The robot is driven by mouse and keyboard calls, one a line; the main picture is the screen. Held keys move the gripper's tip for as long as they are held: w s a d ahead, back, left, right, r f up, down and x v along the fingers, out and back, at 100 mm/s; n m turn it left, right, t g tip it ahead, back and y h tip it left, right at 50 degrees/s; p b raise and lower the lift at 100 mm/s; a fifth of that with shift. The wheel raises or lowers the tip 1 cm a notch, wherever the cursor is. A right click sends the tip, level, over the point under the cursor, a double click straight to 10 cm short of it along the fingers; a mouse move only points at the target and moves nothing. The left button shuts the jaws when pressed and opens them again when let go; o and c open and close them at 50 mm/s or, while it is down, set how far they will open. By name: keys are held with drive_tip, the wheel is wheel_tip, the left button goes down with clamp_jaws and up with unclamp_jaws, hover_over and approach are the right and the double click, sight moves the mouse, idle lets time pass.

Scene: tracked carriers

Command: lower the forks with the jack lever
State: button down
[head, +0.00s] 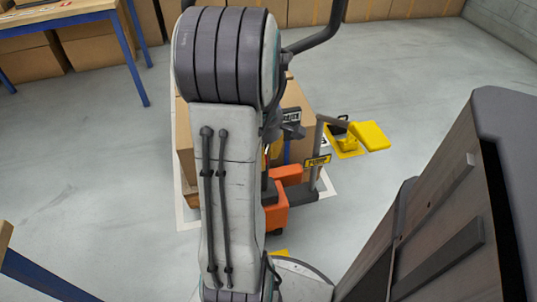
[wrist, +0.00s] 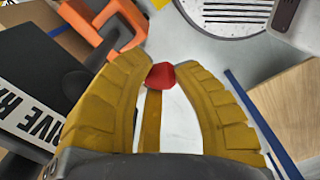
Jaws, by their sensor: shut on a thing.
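The orange jack (head: 275,212) stands behind my arm in the head view, and its orange frame also shows at the top left of the wrist view (wrist: 98,28). In the wrist view a red knob (wrist: 161,76) sits between the tips of my gripper (wrist: 163,72). The two yellow fingers are shut on this knob. A narrow yellow strip (wrist: 152,118) shows below the knob, between the fingers; I cannot tell if it is the lever's stem. The knob is hidden behind my arm in the head view. The forks are not clearly visible.
A black housing with a white lettered label (wrist: 38,108) is close on the left in the wrist view. Large cartons (head: 185,140) stand behind the jack. A blue-legged table (head: 70,14) is back left.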

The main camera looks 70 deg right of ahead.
drive_tip(key=shift+w+f, duration=0.1)
drive_tip(key=shift+w, duration=0.1)
idle(0.4)
drive_tip(key=c, duration=0.9)
unclamp_jaws()
wheel_tip(320, 180, up, 12)
drive_tip(key=shift+r, duration=0.1)
idle(0.4)
